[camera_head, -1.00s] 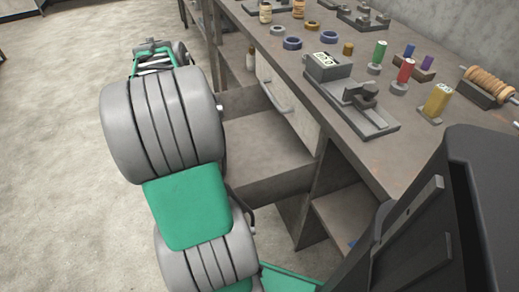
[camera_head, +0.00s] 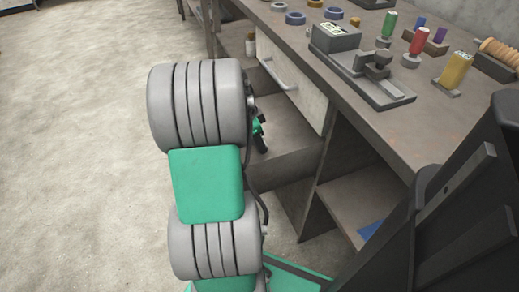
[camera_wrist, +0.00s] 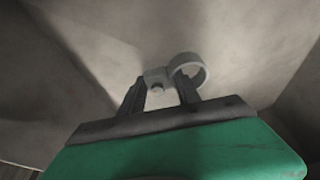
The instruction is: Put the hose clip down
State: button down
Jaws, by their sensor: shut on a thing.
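The hose clip (camera_wrist: 188,72) is a pale grey piece with an open ring on its right side and a small block on its left. It shows in the wrist view. My gripper (camera_wrist: 160,95) is shut on the clip's block, and the ring sticks out beyond the right finger. A plain grey-beige surface lies beyond the clip; I cannot tell whether the clip touches it. In the head view my arm hides the clip and most of the gripper, beside the open compartment under the workbench.
The workbench (camera_head: 400,125) runs along the right, with a grey fixture (camera_head: 365,75), coloured cylinders and several rings on top. A pale drawer front (camera_head: 290,82) with a handle sits above the open lower shelf (camera_head: 285,165). Bare floor (camera_head: 80,150) lies to the left.

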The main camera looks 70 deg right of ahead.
jog(key=shift+f, duration=1.4)
jog(key=c, duration=0.9)
grip_release()
jog(key=p+v, duration=0.4)
jog(key=v, duration=0.8)
jog(key=shift+r, duration=0.1)
